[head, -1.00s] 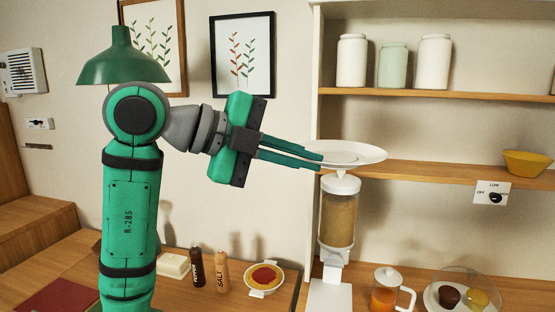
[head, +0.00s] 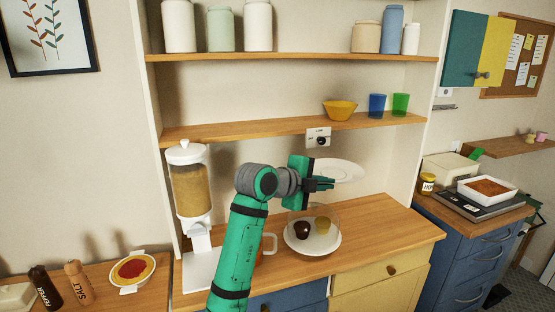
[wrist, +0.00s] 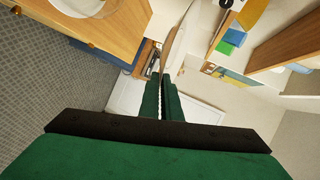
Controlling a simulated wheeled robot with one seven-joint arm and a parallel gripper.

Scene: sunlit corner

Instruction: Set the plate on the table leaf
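A white plate (head: 340,171) is held up in the air by its near edge, roughly level, in front of the shelf unit. It shows nearly edge-on in the wrist view (wrist: 176,42). My gripper (head: 326,184) is shut on the plate's rim; its green fingers (wrist: 165,100) close around the rim in the wrist view. I cannot tell for sure which surface is the table leaf; a narrow wooden ledge (head: 515,147) juts from the right wall.
Below the plate, a dish (head: 300,250) with two muffins sits under a clear dome on the wooden counter (head: 385,225). A cereal dispenser (head: 190,190) stands left. A yellow bowl (head: 340,110) and cups are on the shelf. A baking dish (head: 488,189) stands on the right cabinet.

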